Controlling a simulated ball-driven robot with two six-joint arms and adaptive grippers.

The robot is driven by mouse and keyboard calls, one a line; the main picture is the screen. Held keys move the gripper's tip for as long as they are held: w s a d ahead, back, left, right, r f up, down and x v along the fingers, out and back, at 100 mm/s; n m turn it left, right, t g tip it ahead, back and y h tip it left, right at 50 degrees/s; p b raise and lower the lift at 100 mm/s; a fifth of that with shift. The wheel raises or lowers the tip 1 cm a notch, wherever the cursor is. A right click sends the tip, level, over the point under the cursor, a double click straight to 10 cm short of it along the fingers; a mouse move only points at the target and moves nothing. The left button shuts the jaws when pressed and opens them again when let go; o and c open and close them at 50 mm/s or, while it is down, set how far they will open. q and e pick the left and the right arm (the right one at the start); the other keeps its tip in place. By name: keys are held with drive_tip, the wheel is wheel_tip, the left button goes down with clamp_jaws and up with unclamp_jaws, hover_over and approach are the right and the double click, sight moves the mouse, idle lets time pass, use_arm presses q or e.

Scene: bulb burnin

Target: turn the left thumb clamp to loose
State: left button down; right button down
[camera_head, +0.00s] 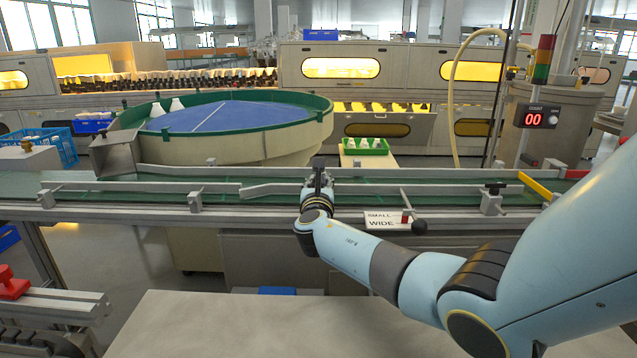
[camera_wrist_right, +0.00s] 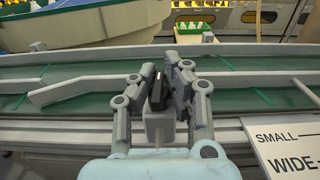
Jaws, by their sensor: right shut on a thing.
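The left thumb clamp is a grey block (camera_wrist_right: 160,128) with a black thumb bar (camera_wrist_right: 157,92) on top, in the middle of the right wrist view. It stands at the near side of the conveyor. My right gripper (camera_wrist_right: 157,85) is shut on the black bar, one finger on each side. The bar points away from my wrist, roughly across the belt. In the head view my right gripper (camera_head: 318,178) covers most of this clamp. A similar clamp with a black bar (camera_head: 494,187) stands farther right. My left gripper is not in view.
Guide rails (camera_head: 140,187) run along the green belt (camera_head: 445,195). A sign reading SMALL and WIDE (camera_head: 385,220) hangs right of the gripper, beside a lever with a black knob (camera_head: 419,227). A round blue table (camera_head: 235,117) and a green tray (camera_head: 366,147) stand behind.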

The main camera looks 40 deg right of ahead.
drive_tip(key=shift+w+a, duration=0.1)
drive_tip(key=shift+a, duration=0.1)
idle(0.3)
drive_tip(key=c, duration=1.4)
unclamp_jaws()
drive_tip(key=shift+w+a, duration=0.1)
drive_tip(key=shift+w, duration=0.05)
drive_tip(key=shift+o, duration=1.3)
drive_tip(key=shift+r, duration=0.15)
wheel_tip(320, 180, up, 10)
drive_tip(key=shift+f, duration=0.15)
